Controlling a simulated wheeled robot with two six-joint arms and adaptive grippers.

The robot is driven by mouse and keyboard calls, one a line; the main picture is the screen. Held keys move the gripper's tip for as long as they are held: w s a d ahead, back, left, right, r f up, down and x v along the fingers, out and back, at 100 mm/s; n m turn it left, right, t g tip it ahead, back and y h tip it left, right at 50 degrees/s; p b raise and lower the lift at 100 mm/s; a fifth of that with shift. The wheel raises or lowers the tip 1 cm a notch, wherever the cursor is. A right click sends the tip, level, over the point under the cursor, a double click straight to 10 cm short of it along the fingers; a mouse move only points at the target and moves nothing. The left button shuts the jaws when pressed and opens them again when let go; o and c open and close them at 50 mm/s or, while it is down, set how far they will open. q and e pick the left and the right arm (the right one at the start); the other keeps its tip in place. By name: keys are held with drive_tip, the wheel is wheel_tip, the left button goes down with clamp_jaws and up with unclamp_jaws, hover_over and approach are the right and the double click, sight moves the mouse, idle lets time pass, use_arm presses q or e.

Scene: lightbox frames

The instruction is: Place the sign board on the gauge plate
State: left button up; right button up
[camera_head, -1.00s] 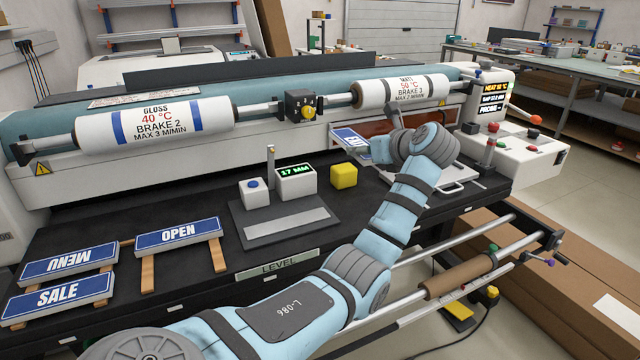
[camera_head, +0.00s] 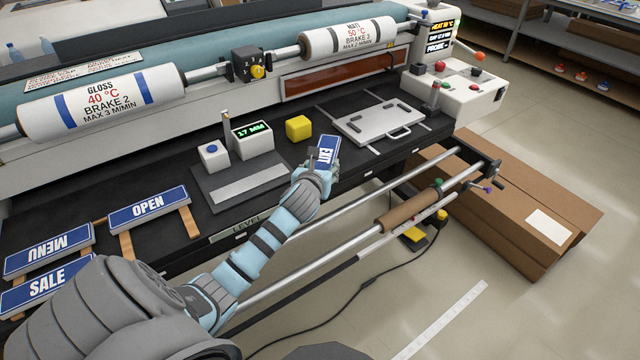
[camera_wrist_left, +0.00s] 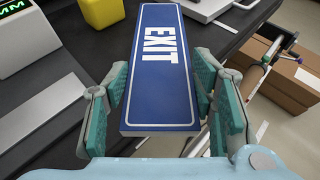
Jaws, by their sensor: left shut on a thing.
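The sign board, a blue plate with a white border reading EXIT (camera_head: 327,152), is held by my left gripper (camera_head: 322,163) above the black bench, near its front edge. In the left wrist view the board (camera_wrist_left: 158,75) lies between the two teal-padded fingers (camera_wrist_left: 160,105), its near end toward the palm. The gauge plate (camera_head: 205,184) is a dark grey plate with a pale metal strip, to the left of the gripper. A display block reading 17 MM (camera_head: 252,138) stands at its back. My right gripper is not in view.
A yellow block (camera_head: 298,127) stands between the gauge and a white handled tray (camera_head: 372,124). OPEN (camera_head: 149,208), MENU (camera_head: 47,250) and SALE (camera_head: 47,284) signs lie at left. Rollers line the back; rails (camera_head: 400,198) run in front. A LEVEL label marks the bench's front edge.

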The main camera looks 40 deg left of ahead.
use_arm(q)
wheel_tip(320, 180, down, 4)
drive_tip(key=shift+f+b, duration=0.15)
drive_tip(key=shift+b, duration=0.55)
drive_tip(key=o, duration=1.2)
drive_tip(key=p+v, duration=0.3)
drive_tip(key=v, duration=0.9)
